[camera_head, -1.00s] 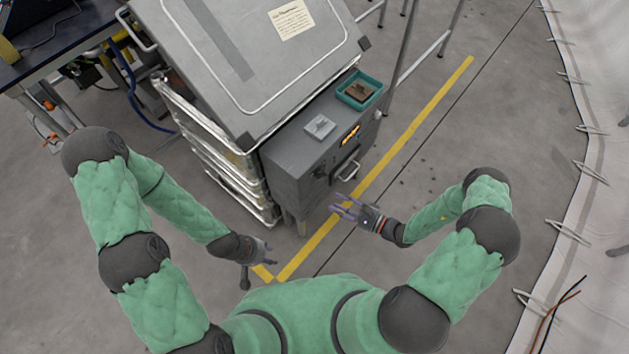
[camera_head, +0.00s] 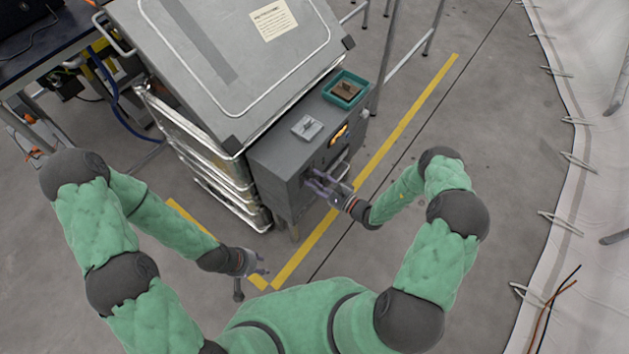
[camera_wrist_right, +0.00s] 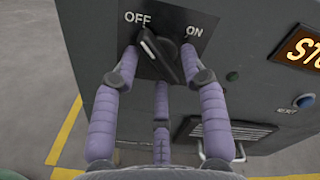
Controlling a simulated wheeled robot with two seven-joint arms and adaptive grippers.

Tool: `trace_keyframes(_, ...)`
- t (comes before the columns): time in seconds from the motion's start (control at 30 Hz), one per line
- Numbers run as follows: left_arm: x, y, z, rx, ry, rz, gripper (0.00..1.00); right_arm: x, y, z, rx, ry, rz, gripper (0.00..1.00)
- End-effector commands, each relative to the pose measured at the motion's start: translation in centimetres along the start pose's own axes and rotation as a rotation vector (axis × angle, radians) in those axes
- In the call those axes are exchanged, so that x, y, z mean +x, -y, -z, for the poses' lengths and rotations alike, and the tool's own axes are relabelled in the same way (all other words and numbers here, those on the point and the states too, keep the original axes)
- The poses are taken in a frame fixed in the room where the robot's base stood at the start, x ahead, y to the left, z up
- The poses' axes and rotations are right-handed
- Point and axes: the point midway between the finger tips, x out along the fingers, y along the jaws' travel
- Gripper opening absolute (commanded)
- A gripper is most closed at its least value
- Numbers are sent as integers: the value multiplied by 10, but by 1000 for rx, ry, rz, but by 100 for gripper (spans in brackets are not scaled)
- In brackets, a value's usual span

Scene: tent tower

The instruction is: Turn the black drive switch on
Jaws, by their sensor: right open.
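The black drive switch (camera_wrist_right: 160,56) is a rotary knob on a dark plate on the front of a grey control box (camera_head: 268,150). In the right wrist view its pointer end leans up and left, towards the OFF label; ON is printed to the right. My right gripper (camera_wrist_right: 158,62) is open, with purple fingers on both sides of the switch; I cannot tell whether they touch it. In the head view my right gripper (camera_head: 322,184) reaches the box front and hides the switch. My left gripper (camera_head: 262,268) hangs away from the box at lower left; its jaw state is unclear.
A lit orange sign (camera_wrist_right: 300,46), a green button (camera_wrist_right: 232,76) and a blue button (camera_wrist_right: 304,101) sit right of the switch. A teal tray (camera_head: 334,99) and a light plate (camera_head: 307,127) lie on the box top. A large grey cabinet (camera_head: 160,60) stands left.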

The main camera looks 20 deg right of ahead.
Motion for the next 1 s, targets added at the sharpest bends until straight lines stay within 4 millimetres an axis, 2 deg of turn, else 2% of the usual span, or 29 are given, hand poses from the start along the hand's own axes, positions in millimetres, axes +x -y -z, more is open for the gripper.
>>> trace_keyframes(0.13,2,1,0,0,0,0,40,7,0,0,0,1,0,44)
trace_keyframes(0.4,2,0,0,0,0,0,40,8,0,0,0,0,0,44)
trace_keyframes(0.53,2,0,0,0,0,0,40,8,0,0,0,0,0,7)
trace_keyframes(0.57,2,0,0,0,0,0,40,7,0,0,1,0,0,4)
trace_keyframes(1.0,-1,0,0,0,0,0,40,7,-1,-1,80,0,-3,4)
